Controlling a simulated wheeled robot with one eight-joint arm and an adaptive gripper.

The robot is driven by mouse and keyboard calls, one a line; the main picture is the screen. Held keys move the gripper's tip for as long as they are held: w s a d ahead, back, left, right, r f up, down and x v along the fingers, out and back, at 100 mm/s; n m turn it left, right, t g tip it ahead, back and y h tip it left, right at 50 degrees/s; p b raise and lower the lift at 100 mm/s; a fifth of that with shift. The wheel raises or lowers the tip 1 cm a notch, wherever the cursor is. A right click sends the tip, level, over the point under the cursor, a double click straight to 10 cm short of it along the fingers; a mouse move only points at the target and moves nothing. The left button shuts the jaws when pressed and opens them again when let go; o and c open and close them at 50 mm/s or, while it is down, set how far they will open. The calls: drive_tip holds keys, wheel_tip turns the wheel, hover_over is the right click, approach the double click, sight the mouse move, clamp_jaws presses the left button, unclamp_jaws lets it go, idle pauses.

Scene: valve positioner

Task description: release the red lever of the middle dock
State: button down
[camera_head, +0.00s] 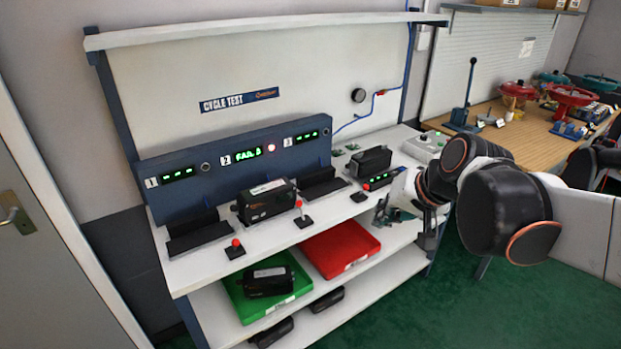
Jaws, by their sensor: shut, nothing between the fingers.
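The middle dock, marked 2, holds a dark boxy positioner (267,202). Its red-knobbed lever (300,208) stands on a small dark base on the white bench top in front of the dock, toward its right. The lever stands roughly upright. My gripper (382,211) is over the right front part of the bench, to the right of this lever and apart from it. It looks shut and empty; its fingers are small in this view.
The display panel (233,160) shows green text and a lit red lamp at 2. Dock 1 is empty, with its own red lever (235,245). Another positioner (370,160) sits at right. Green (246,307) and red (340,248) trays lie on the shelf below.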

drive_tip(key=w+a+m+y+p, duration=0.1)
drive_tip(key=w+a+y+p, duration=0.15)
drive_tip(key=w, duration=0.75)
drive_tip(key=w+a+f+m+y+p, duration=0.1)
drive_tip(key=w+f+y, duration=0.1)
drive_tip(key=w+f, duration=0.3)
drive_tip(key=w+a+f+m+y+p, duration=0.1)
drive_tip(key=w+f+y, duration=0.1)
drive_tip(key=w+f, duration=0.3)
drive_tip(key=w+a+f+m+y+p, duration=0.1)
drive_tip(key=w+f+y, duration=0.1)
drive_tip(key=w+f, duration=0.3)
drive_tip(key=shift+w+a+f+m+p, duration=0.15)
drive_tip(key=shift+w+a+m+p, duration=0.05)
drive_tip(key=shift+w, duration=0.65)
drive_tip(key=shift+w+a+f+m+p, duration=0.1)
drive_tip(key=shift+w+a+m+p, duration=0.1)
drive_tip(key=shift+w, duration=0.6)
drive_tip(key=shift+w+f+y, duration=0.1)
drive_tip(key=shift+f+y, duration=0.15)
drive_tip(key=shift+f, duration=0.15)
